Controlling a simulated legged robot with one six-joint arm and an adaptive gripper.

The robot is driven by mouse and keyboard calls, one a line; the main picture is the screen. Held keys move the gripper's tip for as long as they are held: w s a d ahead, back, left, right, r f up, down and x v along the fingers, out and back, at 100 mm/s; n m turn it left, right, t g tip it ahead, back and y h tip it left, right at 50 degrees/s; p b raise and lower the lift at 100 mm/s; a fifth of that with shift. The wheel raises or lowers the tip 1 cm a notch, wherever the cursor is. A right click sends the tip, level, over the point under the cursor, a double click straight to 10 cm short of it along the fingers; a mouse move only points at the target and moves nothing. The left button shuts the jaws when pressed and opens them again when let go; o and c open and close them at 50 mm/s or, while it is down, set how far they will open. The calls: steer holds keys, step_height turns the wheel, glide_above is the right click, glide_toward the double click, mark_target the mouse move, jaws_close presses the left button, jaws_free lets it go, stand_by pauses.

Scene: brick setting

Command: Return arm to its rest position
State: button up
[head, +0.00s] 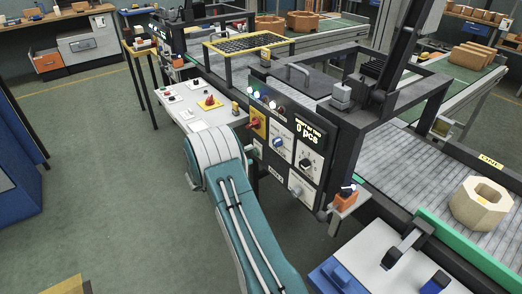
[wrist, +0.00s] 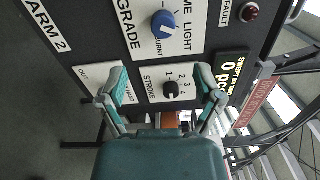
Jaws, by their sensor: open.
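My gripper (wrist: 160,88) is open in the wrist view, with its two teal and grey fingers spread and nothing between them that it grips. It faces a control panel, and a black STROKE knob (wrist: 171,90) shows between the fingers; I cannot tell whether anything touches. A blue GRADE knob (wrist: 163,26) is beyond it. The left finger partly covers the OUT plate (wrist: 88,76). In the head view my teal arm (head: 240,215) reaches up from the bottom toward the panel (head: 328,163); my gripper is hidden there behind the arm.
A display (head: 309,132) reads 0 pcs. A red switch on yellow (head: 255,124) and an orange box (head: 344,197) are on the machine. A tan hexagonal block (head: 481,203) sits on the right conveyor (head: 425,175). Green floor (head: 100,150) at left is clear.

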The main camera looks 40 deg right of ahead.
steer(key=shift+a, duration=0.75)
